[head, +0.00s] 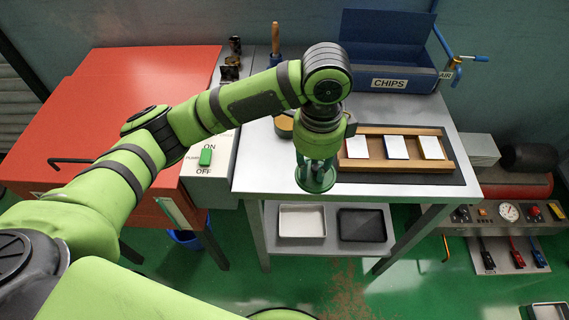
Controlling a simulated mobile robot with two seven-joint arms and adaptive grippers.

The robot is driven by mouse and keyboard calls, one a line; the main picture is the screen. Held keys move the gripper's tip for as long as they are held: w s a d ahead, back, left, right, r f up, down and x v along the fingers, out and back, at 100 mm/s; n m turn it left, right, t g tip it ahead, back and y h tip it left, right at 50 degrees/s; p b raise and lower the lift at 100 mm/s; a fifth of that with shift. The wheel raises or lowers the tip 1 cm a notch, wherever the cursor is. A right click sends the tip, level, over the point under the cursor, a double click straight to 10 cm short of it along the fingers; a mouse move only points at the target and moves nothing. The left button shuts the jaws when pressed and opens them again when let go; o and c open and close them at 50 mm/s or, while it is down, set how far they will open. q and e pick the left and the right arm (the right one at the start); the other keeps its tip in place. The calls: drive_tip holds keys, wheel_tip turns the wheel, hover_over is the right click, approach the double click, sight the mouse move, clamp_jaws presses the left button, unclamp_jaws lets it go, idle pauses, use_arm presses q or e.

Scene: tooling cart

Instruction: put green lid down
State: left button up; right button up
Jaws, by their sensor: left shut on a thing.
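My left gripper (318,160) points down over the front edge of the metal table (275,181). It is shut on the green lid (316,183), a round dark green piece at its fingertips. The lid partly hides behind the fingers. I cannot tell whether it touches the table or hangs above it. My right gripper is not in view.
A wooden tray (393,164) with several white pieces lies right of the gripper. A blue CHIPS bin (410,85) stands at the back. A wooden-handled tool (275,40) stands behind my arm. A switch panel (207,170) adjoins the table at left. Trays (302,221) sit on the lower shelf.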

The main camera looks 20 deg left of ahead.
use_arm(q)
drive_tip(key=p, duration=0.2)
hover_over(283, 170)
wheel_tip(283, 170, down, 6)
drive_tip(key=shift+d+f, duration=0.1)
wheel_tip(283, 170, down, 3)
drive_tip(key=shift+f+p, duration=0.1)
drive_tip(key=shift+p, duration=0.25)
drive_tip(key=shift+f, duration=0.45)
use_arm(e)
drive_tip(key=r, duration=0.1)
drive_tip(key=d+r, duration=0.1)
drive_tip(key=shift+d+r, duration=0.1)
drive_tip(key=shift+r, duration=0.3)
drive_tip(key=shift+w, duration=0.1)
use_arm(q)
drive_tip(key=o, duration=0.9)
drive_tip(key=shift+f, duration=0.1)
drive_tip(key=shift+o, duration=0.2)
wheel_tip(283, 170, up, 12)
drive_tip(key=b, duration=0.2)
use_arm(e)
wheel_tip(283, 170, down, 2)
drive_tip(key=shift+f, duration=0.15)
